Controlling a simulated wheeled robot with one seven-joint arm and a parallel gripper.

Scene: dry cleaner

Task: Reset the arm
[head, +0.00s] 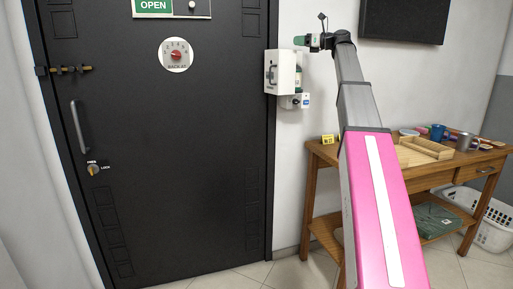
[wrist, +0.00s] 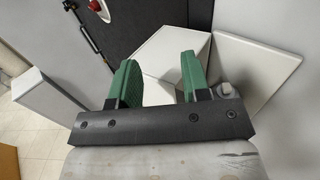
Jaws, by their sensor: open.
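My arm reaches up and forward from the bottom right of the head view. My gripper (head: 302,41) is at its far end, in front of the wall just above a white wall-mounted box (head: 279,72). In the wrist view my gripper (wrist: 157,82) has two green fingers standing wide apart with nothing between them. White flat-sided surfaces lie beyond the fingers there.
A black door (head: 150,130) with a handle (head: 78,127), a latch knob and a dial sign fills the left. A wooden table (head: 325,153) with a tray, mugs and small items stands at right, a white basket (head: 492,235) beside it. A dark screen (head: 403,18) hangs above.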

